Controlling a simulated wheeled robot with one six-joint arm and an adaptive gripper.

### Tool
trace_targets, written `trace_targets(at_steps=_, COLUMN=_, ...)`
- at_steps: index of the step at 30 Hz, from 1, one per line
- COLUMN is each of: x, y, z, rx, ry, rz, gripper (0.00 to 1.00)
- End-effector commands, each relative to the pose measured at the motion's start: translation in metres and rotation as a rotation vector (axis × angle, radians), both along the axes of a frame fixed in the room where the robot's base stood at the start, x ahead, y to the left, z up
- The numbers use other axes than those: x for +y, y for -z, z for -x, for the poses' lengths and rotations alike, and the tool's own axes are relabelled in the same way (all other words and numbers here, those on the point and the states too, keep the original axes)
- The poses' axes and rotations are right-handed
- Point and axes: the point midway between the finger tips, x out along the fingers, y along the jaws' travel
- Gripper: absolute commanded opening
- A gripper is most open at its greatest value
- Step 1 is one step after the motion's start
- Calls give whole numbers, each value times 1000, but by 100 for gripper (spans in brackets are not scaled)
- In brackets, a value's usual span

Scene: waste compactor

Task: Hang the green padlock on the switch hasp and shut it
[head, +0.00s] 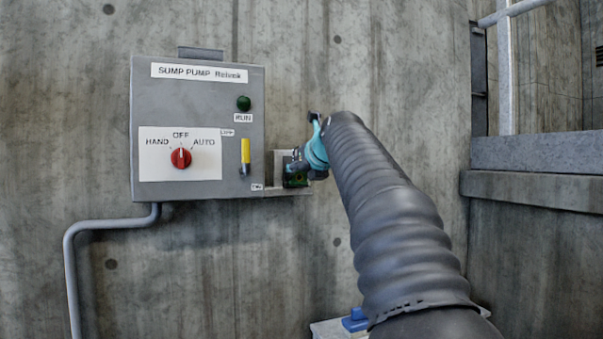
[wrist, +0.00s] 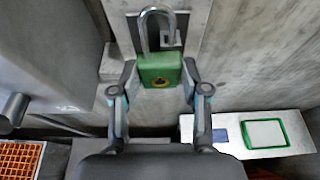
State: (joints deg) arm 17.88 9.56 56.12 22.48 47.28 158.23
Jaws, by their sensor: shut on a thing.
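The green padlock (wrist: 160,68) is upright between the two fingers of my gripper (wrist: 160,80) in the wrist view, and the fingers are shut on its body. Its steel shackle (wrist: 146,32) points up, away from the gripper. A small metal tab (wrist: 171,39) shows by the shackle's right leg. I cannot tell whether the shackle passes through it or is closed. In the head view the padlock (head: 296,180) is a small dark green patch, partly hidden by my gripper (head: 305,165), beside the metal bracket (head: 281,165) right of the switch box.
The grey sump pump box (head: 197,128) is on the concrete wall, with a red selector knob (head: 181,158) at OFF and a yellow lever (head: 245,152). A pale shelf (wrist: 230,127) with a green-framed panel (wrist: 266,134) and an orange grating (wrist: 18,158) lie below.

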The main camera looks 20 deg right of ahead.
Motion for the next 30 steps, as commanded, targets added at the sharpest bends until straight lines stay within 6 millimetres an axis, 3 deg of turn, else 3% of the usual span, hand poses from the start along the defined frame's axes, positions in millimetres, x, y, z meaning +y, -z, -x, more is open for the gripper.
trace_targets(at_steps=30, x=0, y=0, z=-16, rx=-1, ry=0, rz=1, gripper=18)
